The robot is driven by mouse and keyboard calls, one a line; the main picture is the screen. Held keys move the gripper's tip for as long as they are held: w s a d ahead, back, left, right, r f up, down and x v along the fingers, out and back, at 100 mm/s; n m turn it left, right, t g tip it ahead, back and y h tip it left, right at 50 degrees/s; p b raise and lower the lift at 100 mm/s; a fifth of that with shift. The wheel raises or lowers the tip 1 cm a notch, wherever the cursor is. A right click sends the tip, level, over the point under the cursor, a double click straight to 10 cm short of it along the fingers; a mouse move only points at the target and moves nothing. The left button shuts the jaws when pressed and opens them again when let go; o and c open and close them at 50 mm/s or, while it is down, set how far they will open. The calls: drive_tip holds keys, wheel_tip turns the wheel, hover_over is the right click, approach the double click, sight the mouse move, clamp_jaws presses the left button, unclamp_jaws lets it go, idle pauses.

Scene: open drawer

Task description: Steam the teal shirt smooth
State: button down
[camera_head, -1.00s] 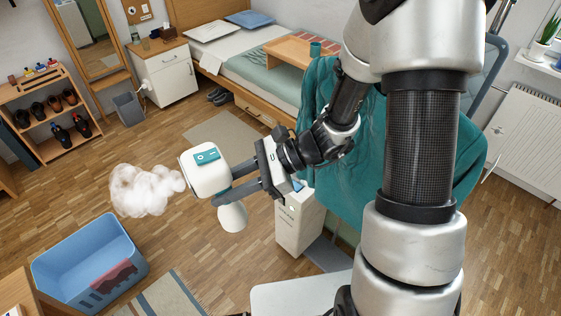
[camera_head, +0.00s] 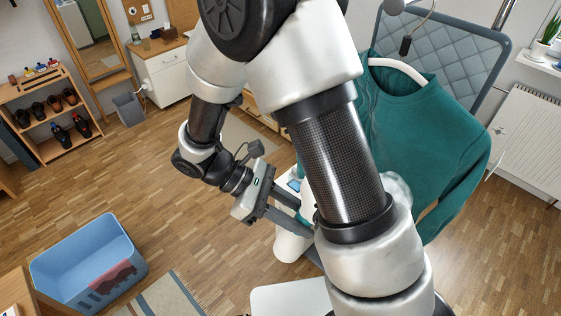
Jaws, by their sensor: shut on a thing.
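The teal shirt (camera_head: 425,130) hangs on a white hanger (camera_head: 398,68) in front of a blue quilted board (camera_head: 440,50). My arm covers its left part. My gripper (camera_head: 300,222) is shut on the white steamer (camera_head: 291,246), low at the left of the shirt. Whether the steamer head touches the cloth is hidden.
A blue crate (camera_head: 88,262) with a dark red cloth stands on the floor at lower left. A shoe rack (camera_head: 50,115) and a bin (camera_head: 128,108) stand farther back. A radiator (camera_head: 525,140) is at the right.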

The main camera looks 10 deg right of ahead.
drive_tip(key=w+d+r+n+t, duration=0.1)
drive_tip(key=w+r+n+t, duration=0.1)
drive_tip(key=w, duration=0.6)
drive_tip(key=w+r+n+t, duration=0.2)
drive_tip(key=w+n+t, duration=0.2)
drive_tip(key=w, duration=0.3)
drive_tip(key=shift+w+d+r+n+t+b, duration=0.3)
drive_tip(key=shift+w+d+n+t, duration=0.1)
drive_tip(key=shift+n, duration=0.4)
idle(0.8)
